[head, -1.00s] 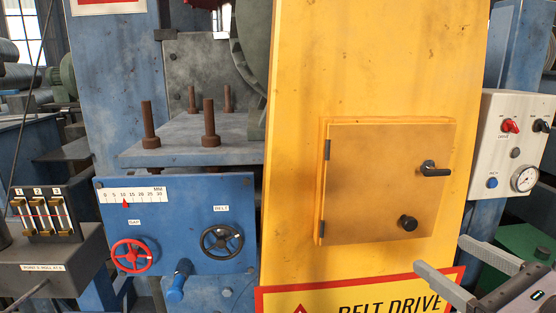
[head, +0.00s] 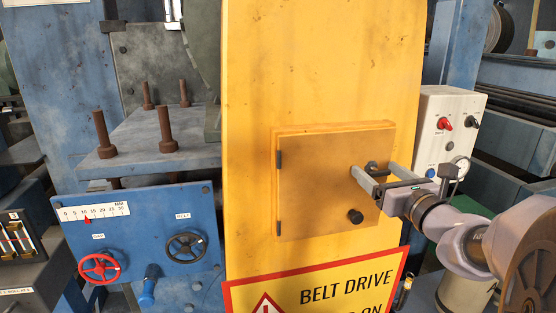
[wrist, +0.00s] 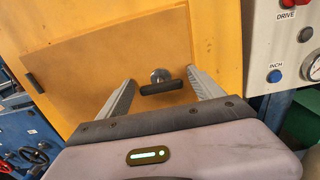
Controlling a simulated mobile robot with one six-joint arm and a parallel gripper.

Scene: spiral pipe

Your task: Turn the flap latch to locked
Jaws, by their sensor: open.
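The flap (head: 315,190) is a square yellow plate on the tall yellow guard, with hinges on its left edge, and it looks closed. Its latch, a black handle (head: 371,166) on a round metal boss, is near the flap's right edge. In the wrist view the handle (wrist: 161,87) lies about level, just below the boss. My gripper (head: 374,169) is at the latch, open, with one finger on each side of the handle. In the wrist view both fingers (wrist: 161,79) show a gap to the handle. Whether the tips touch the flap, I cannot tell.
A black knob (head: 355,216) sits on the flap below the latch. A white control box (head: 443,140) with a red switch is just right of the guard. A BELT DRIVE sign (head: 330,285) is below. A blue panel (head: 150,215) with handwheels is at left.

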